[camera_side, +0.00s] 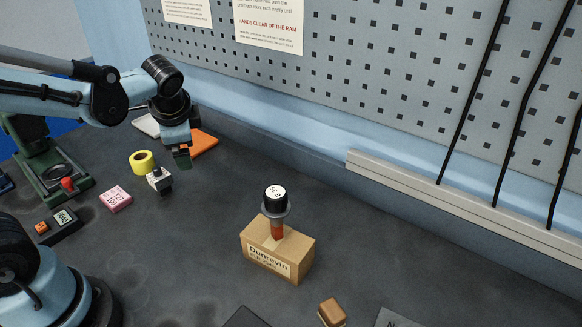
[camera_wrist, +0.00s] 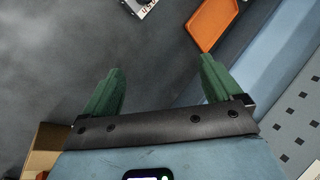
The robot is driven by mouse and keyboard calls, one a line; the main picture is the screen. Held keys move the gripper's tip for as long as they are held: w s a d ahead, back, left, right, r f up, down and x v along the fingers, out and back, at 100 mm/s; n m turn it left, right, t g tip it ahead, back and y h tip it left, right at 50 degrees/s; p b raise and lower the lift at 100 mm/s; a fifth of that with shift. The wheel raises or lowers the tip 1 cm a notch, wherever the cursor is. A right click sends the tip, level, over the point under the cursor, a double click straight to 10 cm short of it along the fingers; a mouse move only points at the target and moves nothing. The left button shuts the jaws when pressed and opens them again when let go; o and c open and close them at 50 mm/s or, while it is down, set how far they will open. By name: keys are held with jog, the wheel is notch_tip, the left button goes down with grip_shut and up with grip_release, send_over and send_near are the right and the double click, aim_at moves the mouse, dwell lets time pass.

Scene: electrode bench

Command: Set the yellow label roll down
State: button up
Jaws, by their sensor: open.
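The yellow label roll (camera_side: 143,162) stands on the dark bench in the side view, at the left, behind a small white and black block. It touches no gripper there. My gripper (camera_side: 183,158) hangs above the bench to the right of the roll, in front of an orange tray. In the wrist view my gripper's two green fingers (camera_wrist: 160,82) are spread wide with nothing between them. The roll does not show in the wrist view.
The orange tray (camera_side: 203,142) lies behind my gripper. The white and black block (camera_side: 160,181), a pink block (camera_side: 115,199) and a green press (camera_side: 52,185) stand nearby. A cardboard box (camera_side: 292,268) bears a black-topped stamp (camera_side: 276,195). The bench between is clear.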

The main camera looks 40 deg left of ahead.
jog(key=s+d+r+n+t+h, duration=0.1)
jog(key=s+d+n+t+h, duration=0.3)
jog(key=d, duration=0.5)
jog(key=shift+s+d+r+n+h, duration=0.2)
jog(key=shift+n+h, duration=0.4)
jog(key=shift+n, duration=0.8)
